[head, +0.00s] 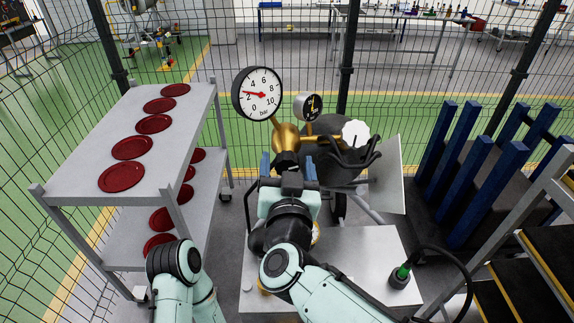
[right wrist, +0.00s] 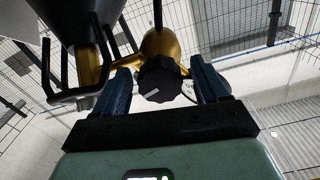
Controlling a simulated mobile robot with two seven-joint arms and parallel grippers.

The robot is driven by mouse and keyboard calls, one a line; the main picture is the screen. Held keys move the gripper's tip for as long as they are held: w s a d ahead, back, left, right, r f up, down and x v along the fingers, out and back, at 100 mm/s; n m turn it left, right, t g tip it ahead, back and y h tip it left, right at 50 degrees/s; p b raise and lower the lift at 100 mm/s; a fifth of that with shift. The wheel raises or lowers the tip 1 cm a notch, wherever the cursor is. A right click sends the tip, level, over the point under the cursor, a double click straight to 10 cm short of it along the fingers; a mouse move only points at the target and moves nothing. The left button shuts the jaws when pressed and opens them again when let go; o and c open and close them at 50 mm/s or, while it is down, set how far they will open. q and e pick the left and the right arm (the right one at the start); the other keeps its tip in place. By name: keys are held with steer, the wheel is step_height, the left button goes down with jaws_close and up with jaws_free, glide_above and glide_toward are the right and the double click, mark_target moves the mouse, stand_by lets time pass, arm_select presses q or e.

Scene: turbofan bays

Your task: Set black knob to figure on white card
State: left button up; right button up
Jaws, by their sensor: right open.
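In the right wrist view the black knob (right wrist: 158,80), round with a ribbed rim and a white pointer line, sits on a brass body (right wrist: 165,45). The line slants up toward the right. My right gripper (head: 287,160) is open, with its blue fingers on either side of the knob and a visible gap at the right finger.
A large pressure gauge (head: 257,94) and a smaller dial (head: 308,106) stand above the brass fitting. A white handwheel (head: 355,133) and dark pronged part (head: 350,155) are close on the right. A grey cart (head: 75,150) with red plates stands left, blue posts (head: 465,190) right.

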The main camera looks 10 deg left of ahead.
steer(key=c, duration=1.1)
steer(key=shift+o, duration=0.2)
steer(key=shift+d+m+b, duration=0.1)
steer(key=shift+m+b, duration=0.25)
steer(key=shift+m, duration=0.95)
arm_select(q)
steer(key=shift+s+f, duration=0.45)
steer(key=shift+f, duration=0.15)
arm_select(e)
steer(key=o, duration=1.1)
steer(key=shift+c, duration=0.2)
